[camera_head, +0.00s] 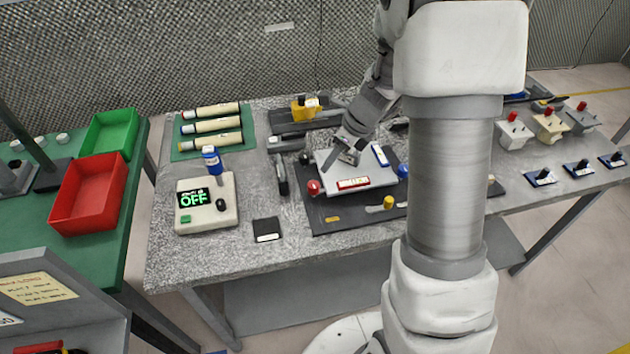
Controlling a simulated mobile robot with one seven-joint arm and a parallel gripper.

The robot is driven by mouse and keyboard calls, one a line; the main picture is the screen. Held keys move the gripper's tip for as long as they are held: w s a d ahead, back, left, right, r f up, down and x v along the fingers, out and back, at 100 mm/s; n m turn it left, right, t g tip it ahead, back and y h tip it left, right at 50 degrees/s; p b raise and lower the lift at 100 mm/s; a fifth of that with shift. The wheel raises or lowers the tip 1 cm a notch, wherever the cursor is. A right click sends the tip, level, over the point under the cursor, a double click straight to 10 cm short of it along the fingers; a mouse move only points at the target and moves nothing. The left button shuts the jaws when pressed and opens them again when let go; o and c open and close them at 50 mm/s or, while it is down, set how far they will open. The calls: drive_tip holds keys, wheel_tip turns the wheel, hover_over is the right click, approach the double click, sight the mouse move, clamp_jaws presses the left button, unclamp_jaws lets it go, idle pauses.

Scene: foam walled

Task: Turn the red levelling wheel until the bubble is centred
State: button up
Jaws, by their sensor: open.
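The red levelling wheel (314,187) is a small red knob at the left front corner of a light grey plate (333,164). The plate sits on a dark base (330,222) on the speckled bench. A red-framed level vial (353,183) lies along the plate's front edge, and a blue-framed vial (380,155) lies at its right. The bubbles are too small to read. My gripper (345,155) is open and empty above the back of the plate, behind and right of the red wheel, apart from it.
A blue wheel (403,171) is partly hidden by my arm, and a yellow knob (388,202) stands in front of the plate. A box reading OFF (207,216) and a black block (267,230) stand left. Grey clamps (280,174) stand close behind on the left.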

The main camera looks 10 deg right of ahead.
sight(314, 185)
drive_tip(key=b+x, duration=0.1)
drive_tip(key=x, duration=1.1)
drive_tip(key=shift+a+f+b, duration=0.1)
drive_tip(key=shift+f+b, duration=0.15)
drive_tip(key=shift+b, duration=0.1)
clamp_jaws()
